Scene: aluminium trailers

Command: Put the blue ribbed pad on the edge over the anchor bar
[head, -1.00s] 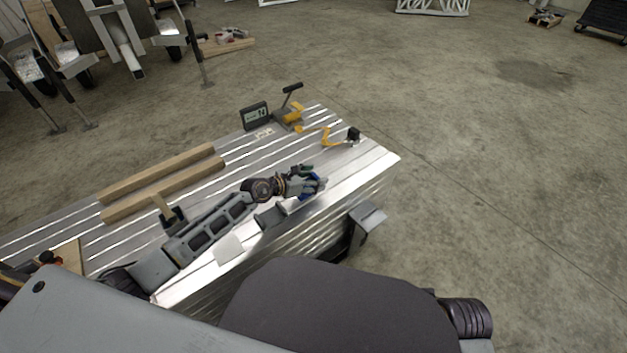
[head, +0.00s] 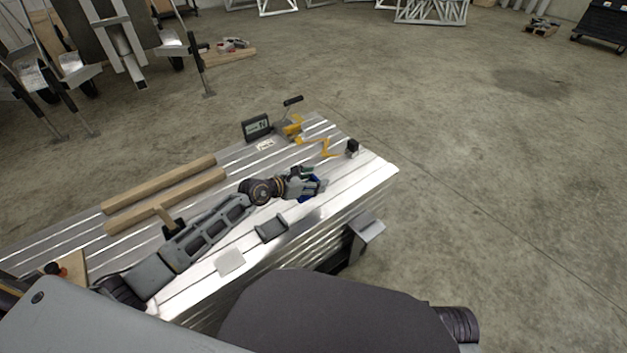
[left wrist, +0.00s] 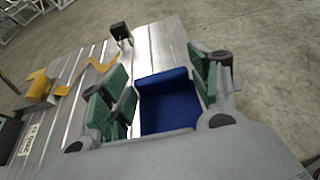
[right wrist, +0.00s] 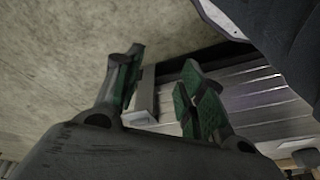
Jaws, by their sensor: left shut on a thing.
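The blue ribbed pad (head: 310,192) is held in my left gripper (head: 316,184) above the aluminium trailer bed, close to its near long edge. In the left wrist view the blue pad (left wrist: 168,103) lies between the green-padded fingers (left wrist: 160,100), which are shut on it. In the head view the hand hides part of the pad. A grey bracket (head: 366,237) sticks out from the bed's near side below the edge; I cannot tell if it is the anchor bar. My right gripper (right wrist: 155,90) is open with nothing held, and the bracket (right wrist: 146,100) shows beyond its fingers.
A dark grey block (head: 271,228) and a light square plate (head: 230,262) lie along the near edge. Wooden beams (head: 165,185), a display box (head: 256,127), a yellow strap (head: 322,148) and a small black block (head: 352,147) are on the bed. Open floor lies right.

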